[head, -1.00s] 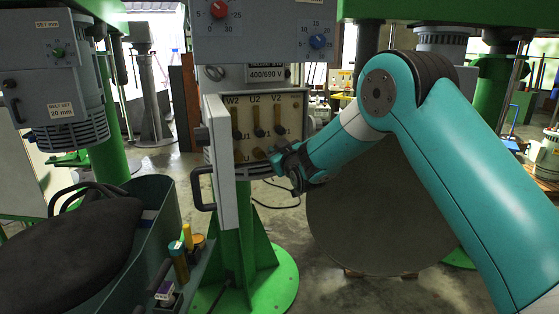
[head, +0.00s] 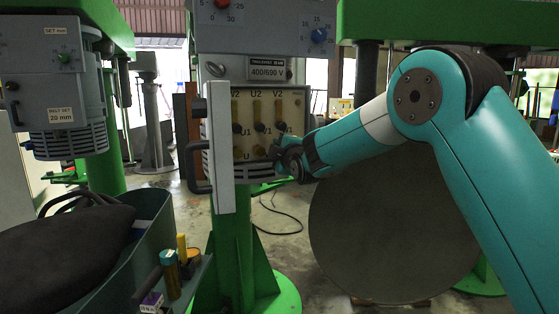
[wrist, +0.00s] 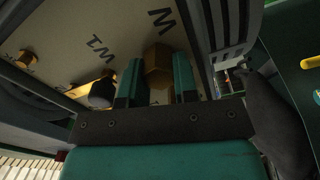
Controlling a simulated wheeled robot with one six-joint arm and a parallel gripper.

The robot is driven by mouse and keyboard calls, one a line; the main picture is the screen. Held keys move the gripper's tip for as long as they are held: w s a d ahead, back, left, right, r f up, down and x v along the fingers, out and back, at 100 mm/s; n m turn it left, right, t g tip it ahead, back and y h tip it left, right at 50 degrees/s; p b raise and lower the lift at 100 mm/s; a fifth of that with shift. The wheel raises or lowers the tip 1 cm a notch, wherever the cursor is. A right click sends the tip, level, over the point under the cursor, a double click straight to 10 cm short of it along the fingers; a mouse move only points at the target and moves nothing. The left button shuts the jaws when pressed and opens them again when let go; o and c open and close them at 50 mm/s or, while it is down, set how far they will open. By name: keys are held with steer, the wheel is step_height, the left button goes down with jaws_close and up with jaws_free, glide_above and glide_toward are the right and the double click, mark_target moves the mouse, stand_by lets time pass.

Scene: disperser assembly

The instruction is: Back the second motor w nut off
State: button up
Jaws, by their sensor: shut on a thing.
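The open terminal box (head: 243,159) of the middle motor shows rows of brass posts with labels such as U2, V2, U1 and U. My gripper (head: 281,157) is at its lower right corner and hides the post there. In the wrist view, my gripper (wrist: 157,82) has its two green fingers on either side of a brass hex nut (wrist: 158,59) beside a large upside-down W. The fingers are shut on this nut. Its seat on the post behind is hidden. Another brass post with a dark end (wrist: 103,90) stands to the left, near the W1 mark.
The box's open door (head: 221,148) with a dark handle stands left of the posts. A green bin (head: 143,235) with a black bag stands at the lower left, beside a small tray of coloured tools (head: 172,275). A large grey disc (head: 392,230) is behind my arm.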

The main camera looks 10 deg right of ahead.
steer(key=n+b, duration=0.1)
steer(key=n, duration=0.1)
steer(key=n+b, duration=0.2)
steer(key=shift+a+f, duration=0.1)
steer(key=shift+f, duration=0.25)
steer(key=shift+n+b, duration=0.85)
steer(key=shift+n, duration=0.85)
steer(key=o, duration=0.9)
